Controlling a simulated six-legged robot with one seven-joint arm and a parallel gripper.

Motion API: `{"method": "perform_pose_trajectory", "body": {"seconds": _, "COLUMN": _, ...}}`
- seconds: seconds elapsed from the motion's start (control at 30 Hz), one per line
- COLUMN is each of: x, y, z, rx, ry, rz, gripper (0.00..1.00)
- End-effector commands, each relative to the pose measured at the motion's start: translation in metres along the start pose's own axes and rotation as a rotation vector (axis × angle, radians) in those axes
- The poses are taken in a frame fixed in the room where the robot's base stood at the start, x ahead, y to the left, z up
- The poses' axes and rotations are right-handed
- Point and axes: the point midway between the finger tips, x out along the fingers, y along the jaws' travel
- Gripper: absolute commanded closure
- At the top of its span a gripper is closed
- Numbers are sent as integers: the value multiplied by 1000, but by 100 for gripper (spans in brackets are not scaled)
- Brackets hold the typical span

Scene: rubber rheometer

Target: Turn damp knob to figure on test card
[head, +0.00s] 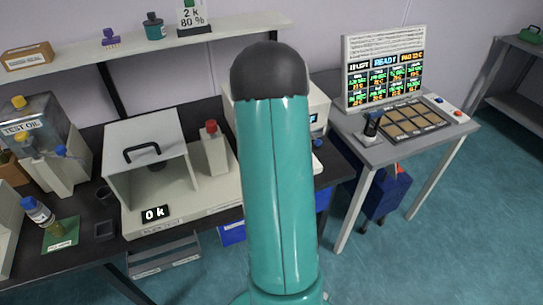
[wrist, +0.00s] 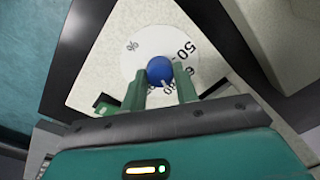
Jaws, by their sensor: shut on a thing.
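A round blue knob (wrist: 159,70) stands on a pale dial (wrist: 150,38) in the wrist view. The dial carries a % sign and a 50; other figures near my fingers are partly covered. My gripper (wrist: 161,78) has one green finger on each side of the knob and is shut on it. A small white mark shows at the knob's lower edge, but I cannot tell exactly where it points. My arm hides the gripper there.
My arm covers much of a pale machine (head: 321,107) on the dark bench. Left of it are a red-capped bottle (head: 215,152) and an open-fronted scale (head: 140,205) reading 0 k. A console screen (head: 384,78) at right shows READY.

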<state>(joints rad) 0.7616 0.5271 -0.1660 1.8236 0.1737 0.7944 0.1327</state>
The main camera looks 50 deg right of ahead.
Motion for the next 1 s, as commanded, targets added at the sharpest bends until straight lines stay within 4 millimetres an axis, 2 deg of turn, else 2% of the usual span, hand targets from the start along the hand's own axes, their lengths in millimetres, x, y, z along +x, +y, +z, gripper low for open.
{"method": "perform_pose_trajectory", "body": {"seconds": 0.57, "x": -1, "y": -1, "z": -1, "rx": 37, "ry": 6, "rz": -1, "gripper": 93}}
{"method": "perform_pose_trajectory", "body": {"seconds": 0.6, "x": -1, "y": -1, "z": -1, "rx": 37, "ry": 6, "rz": -1, "gripper": 65}}
{"method": "perform_pose_trajectory", "body": {"seconds": 0.7, "x": -1, "y": -1, "z": -1, "rx": 37, "ry": 5, "rz": -1, "gripper": 49}}
{"method": "perform_pose_trajectory", "body": {"seconds": 1.0, "x": -2, "y": 0, "z": 0, "rx": 37, "ry": 3, "rz": 0, "gripper": 49}}
